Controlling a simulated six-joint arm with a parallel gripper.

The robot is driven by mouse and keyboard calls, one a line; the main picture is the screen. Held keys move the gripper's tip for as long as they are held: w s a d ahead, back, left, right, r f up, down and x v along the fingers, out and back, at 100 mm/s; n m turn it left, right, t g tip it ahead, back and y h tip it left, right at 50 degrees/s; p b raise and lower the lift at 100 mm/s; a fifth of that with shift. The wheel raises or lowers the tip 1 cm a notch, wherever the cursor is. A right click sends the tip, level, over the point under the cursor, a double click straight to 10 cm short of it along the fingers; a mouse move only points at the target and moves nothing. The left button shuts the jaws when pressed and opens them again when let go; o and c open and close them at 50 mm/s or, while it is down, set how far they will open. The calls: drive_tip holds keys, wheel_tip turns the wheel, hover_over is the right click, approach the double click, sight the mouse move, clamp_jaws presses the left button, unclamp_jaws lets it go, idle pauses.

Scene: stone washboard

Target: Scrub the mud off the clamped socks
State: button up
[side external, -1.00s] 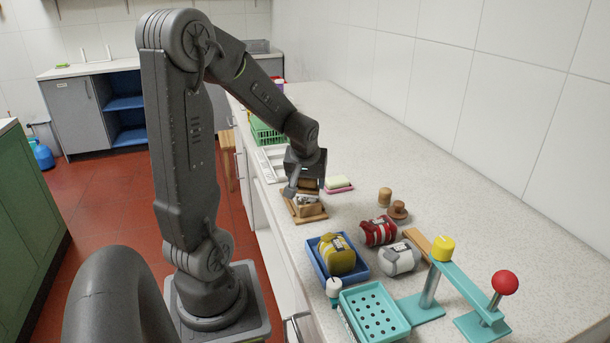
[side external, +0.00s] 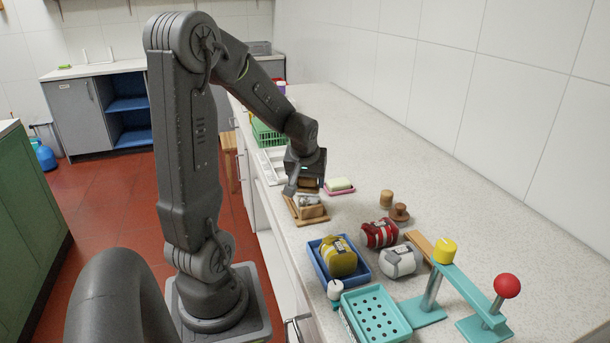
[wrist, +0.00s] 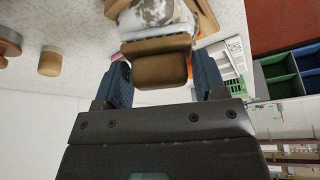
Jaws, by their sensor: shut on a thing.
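My gripper (side external: 306,177) is over the wooden clamp stand (side external: 292,213) near the counter's left edge. In the wrist view my gripper (wrist: 161,72) has its two dark blue fingers shut on the brown wooden block of a brush (wrist: 160,71). The white sock (wrist: 158,12) with brown mud patches lies just beyond the brush, on the stand. It shows small and greyish in the side view (side external: 308,200), low under the brush. The brush's scrubbing face is hidden, so I cannot tell whether it touches the sock.
Soap on a pink dish (side external: 340,186) sits just right of the stand. Nearer are rolled red (side external: 380,233) and white socks (side external: 401,262), a blue tray (side external: 357,274) with a yellow roll, a teal basket (side external: 374,314) and a teal lever stand (side external: 470,290).

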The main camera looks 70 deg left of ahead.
drive_tip(key=shift+d, duration=0.75)
drive_tip(key=shift+a, duration=2.5)
drive_tip(key=shift+d, duration=2.55)
drive_tip(key=shift+a+r, duration=0.15)
drive_tip(key=shift+r, duration=0.2)
wheel_tip(320, 180, up, 7)
drive_tip(key=shift+r, duration=0.15)
